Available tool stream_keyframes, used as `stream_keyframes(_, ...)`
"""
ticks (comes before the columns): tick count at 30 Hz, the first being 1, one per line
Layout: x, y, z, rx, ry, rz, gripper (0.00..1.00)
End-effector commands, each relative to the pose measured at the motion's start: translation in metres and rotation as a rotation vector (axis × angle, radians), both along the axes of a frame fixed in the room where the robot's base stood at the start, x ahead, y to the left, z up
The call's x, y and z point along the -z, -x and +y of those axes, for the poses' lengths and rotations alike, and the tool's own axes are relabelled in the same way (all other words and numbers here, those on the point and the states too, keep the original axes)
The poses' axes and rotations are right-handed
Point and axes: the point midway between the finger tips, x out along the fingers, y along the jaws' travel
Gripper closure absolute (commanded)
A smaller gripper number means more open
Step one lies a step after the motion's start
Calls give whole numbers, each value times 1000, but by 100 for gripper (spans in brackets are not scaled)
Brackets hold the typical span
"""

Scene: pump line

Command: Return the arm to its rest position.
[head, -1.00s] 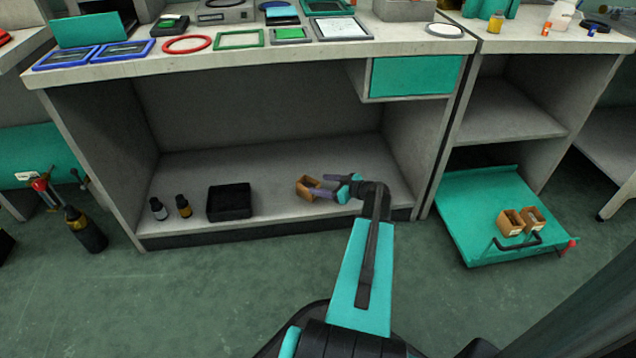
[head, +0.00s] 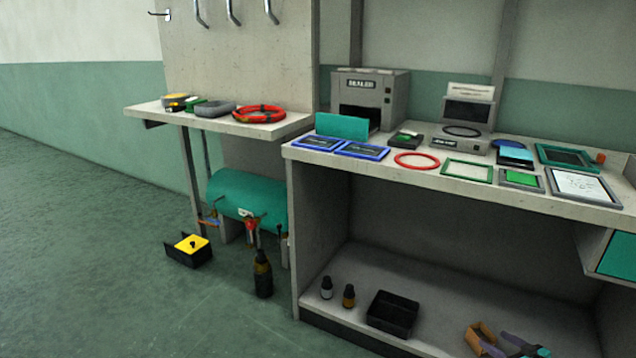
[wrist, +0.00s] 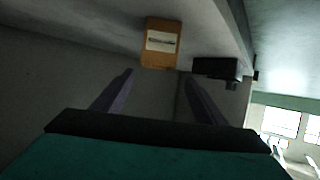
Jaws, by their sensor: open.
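My gripper (head: 498,345) shows at the bottom right edge of the head view, low in the bench's lower bay. Its two purple fingers also show in the wrist view (wrist: 158,85), spread apart with nothing between them. A small orange-brown box (head: 478,336) stands on the bay floor just in front of the fingers. In the wrist view the box (wrist: 160,50) with its pale label lies beyond the fingertips, apart from them. Most of my arm is outside the head view.
A black tray (head: 393,314) and two small bottles (head: 348,296) stand on the lower shelf (head: 430,285). The benchtop (head: 480,180) above carries frames, a red ring and devices. Bay walls enclose the gripper. Open floor (head: 90,250) lies at the left.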

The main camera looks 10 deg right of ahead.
Motion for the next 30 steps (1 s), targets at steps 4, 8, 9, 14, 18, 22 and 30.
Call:
stream_keyframes(4, -14, -20, 21, -39, -3, 1, 35)
stream_keyframes(8, -25, -45, 54, -92, -13, 7, 35)
stream_keyframes(9, -28, -53, 66, -110, -16, 10, 35)
stream_keyframes(14, -41, -82, 118, -186, -32, 20, 35)
stream_keyframes(18, -50, -101, 168, -257, -43, 37, 35)
stream_keyframes(22, -56, -112, 217, -328, -46, 64, 35)
stream_keyframes(30, -66, -117, 320, -492, -39, 141, 35)
